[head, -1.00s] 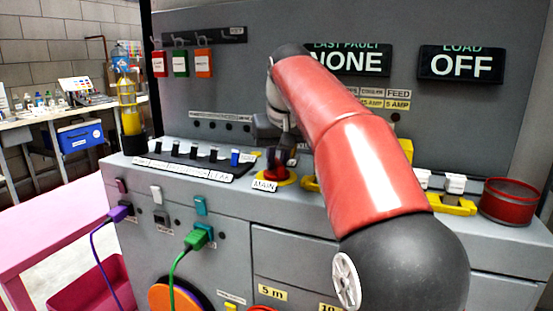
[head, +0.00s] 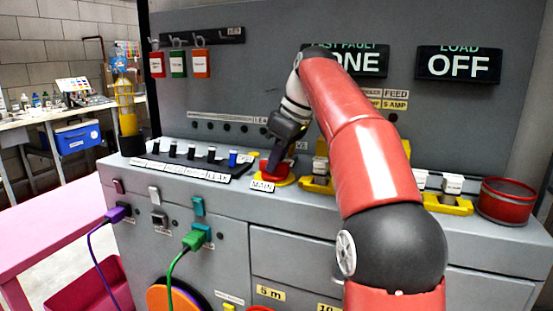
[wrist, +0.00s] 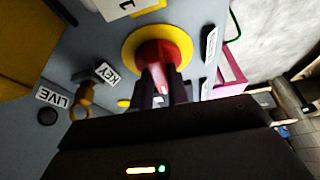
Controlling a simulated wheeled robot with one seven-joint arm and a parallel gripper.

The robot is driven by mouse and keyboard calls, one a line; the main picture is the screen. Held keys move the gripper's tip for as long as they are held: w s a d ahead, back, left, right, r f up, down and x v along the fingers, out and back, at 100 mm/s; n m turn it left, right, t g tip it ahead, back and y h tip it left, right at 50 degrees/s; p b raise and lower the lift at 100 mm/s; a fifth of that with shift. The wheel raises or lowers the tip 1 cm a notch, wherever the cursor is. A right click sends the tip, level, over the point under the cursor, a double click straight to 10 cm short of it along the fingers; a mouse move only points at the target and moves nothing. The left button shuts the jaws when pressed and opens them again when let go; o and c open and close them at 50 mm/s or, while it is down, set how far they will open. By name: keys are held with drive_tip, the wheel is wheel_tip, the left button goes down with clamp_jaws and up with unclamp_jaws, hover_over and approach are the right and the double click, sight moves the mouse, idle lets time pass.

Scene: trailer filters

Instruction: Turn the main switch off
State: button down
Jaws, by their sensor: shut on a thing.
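The main switch is a red knob (wrist: 165,50) on a round yellow plate (wrist: 132,50). In the head view the red knob (head: 267,167) stands on the console top behind the MAIN label (head: 262,186). My gripper (head: 276,163) comes down onto it from the upper right, tilted. In the wrist view my gripper (wrist: 163,90) has its two dark fingers on either side of the knob's raised grip, shut on it. The fingers hide part of the knob, and I cannot read its exact turn angle.
A row of small switches (head: 190,153) lies left of the main switch. Yellow holders (head: 318,185) stand to its right. A key (wrist: 85,97) sits near the KEY and LIVE labels. The display reads LOAD OFF (head: 458,65). A red bin (head: 507,200) is at far right.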

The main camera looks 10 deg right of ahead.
drive_tip(key=shift+n, duration=0.5)
drive_tip(key=c, duration=1.4)
unclamp_jaws()
drive_tip(key=shift+o, duration=0.2)
